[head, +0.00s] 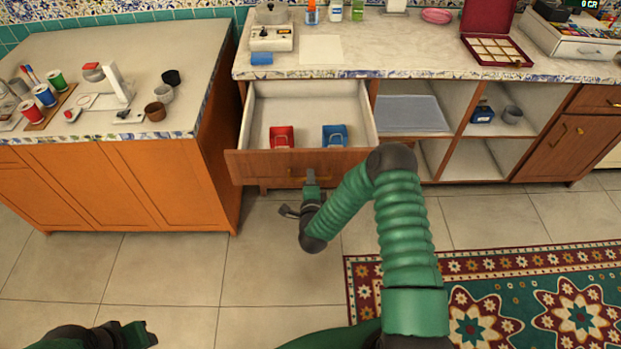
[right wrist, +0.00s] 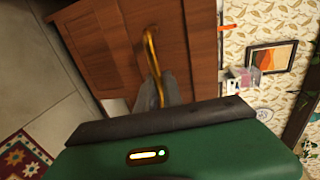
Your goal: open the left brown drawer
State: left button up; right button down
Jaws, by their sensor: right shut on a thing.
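The left brown drawer (head: 255,165) stands pulled out of the counter, and its pale inside shows from above in the head view. A red box (head: 282,137) and a blue box (head: 335,136) lie in it. My right gripper (head: 312,185) is at the drawer's front, shut on its brass handle. In the right wrist view the handle (right wrist: 152,62) runs between the dark fingers (right wrist: 165,90), against the brown front (right wrist: 105,45). My left gripper (head: 145,335) is low at the left, away from the drawer; its jaws are not clear.
An orange cabinet (head: 100,185) stands close on the drawer's left. Open shelves (head: 412,112) and a brown door (head: 567,148) are to the right. The tiled floor (head: 265,265) before the drawer is clear, with a patterned rug (head: 500,262) at the right.

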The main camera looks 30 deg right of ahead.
jog(key=shift+s+a+f, duration=0.1)
jog(key=shift+s+a, duration=0.1)
jog(key=shift+s, duration=0.05)
jog(key=c, duration=1.5)
grip_release()
jog(key=shift+w, duration=0.1)
jog(key=v, duration=1.7)
jog(key=shift+d+f, duration=0.15)
jog(key=shift+d, duration=0.05)
